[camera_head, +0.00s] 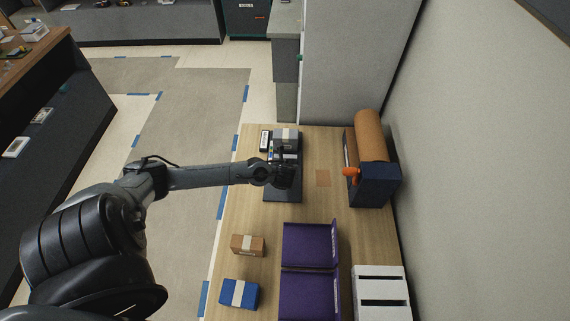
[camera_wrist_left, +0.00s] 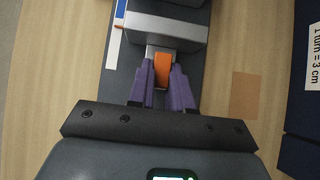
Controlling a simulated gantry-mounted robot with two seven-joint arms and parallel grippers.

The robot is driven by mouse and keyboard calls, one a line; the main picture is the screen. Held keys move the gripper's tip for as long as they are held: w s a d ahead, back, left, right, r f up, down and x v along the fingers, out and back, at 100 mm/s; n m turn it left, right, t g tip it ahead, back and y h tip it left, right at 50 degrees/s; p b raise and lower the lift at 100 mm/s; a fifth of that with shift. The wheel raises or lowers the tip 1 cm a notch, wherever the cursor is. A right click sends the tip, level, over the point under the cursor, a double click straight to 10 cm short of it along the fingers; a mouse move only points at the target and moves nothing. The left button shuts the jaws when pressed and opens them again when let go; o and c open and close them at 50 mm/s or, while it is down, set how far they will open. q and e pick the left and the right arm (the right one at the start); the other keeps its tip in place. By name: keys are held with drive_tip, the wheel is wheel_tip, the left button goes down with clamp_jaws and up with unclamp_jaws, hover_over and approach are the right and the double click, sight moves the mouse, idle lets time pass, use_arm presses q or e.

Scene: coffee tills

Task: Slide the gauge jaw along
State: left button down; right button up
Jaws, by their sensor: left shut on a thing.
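The gauge (camera_head: 281,196) lies on the wooden table, with a long dark base and grey blocks at its far end. In the left wrist view the gauge jaw (camera_wrist_left: 166,30) is a grey block across the base, with an orange tab (camera_wrist_left: 162,70) on its near side. A blue and white scale strip (camera_wrist_left: 113,45) runs along the base's left edge. My left gripper (camera_wrist_left: 163,73) is over the gauge, its purple fingers shut on the tab. In the head view my left gripper (camera_head: 285,178) hides part of the gauge. My right gripper is not in view.
A dark blue stand with a brown roll (camera_head: 370,138) and orange knob is to the right. Purple trays (camera_head: 309,245), a brown box (camera_head: 248,245), a blue box (camera_head: 240,293) and a white unit (camera_head: 380,285) are nearer. Bare tabletop surrounds an orange-brown patch (camera_head: 323,178).

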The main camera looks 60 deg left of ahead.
use_arm(q)
drive_tip(key=shift+s+d+r, duration=0.15)
drive_tip(key=shift+s+d, duration=0.4)
drive_tip(key=shift+d, duration=0.35)
drive_tip(key=shift+s+d+r, duration=0.1)
drive_tip(key=shift+s+d, duration=0.45)
drive_tip(key=shift+d, duration=0.3)
drive_tip(key=c, duration=1.4)
unclamp_jaws()
drive_tip(key=o, duration=0.4)
drive_tip(key=shift+o, duration=0.2)
drive_tip(key=shift+s+f, duration=0.1)
drive_tip(key=shift+d, duration=0.1)
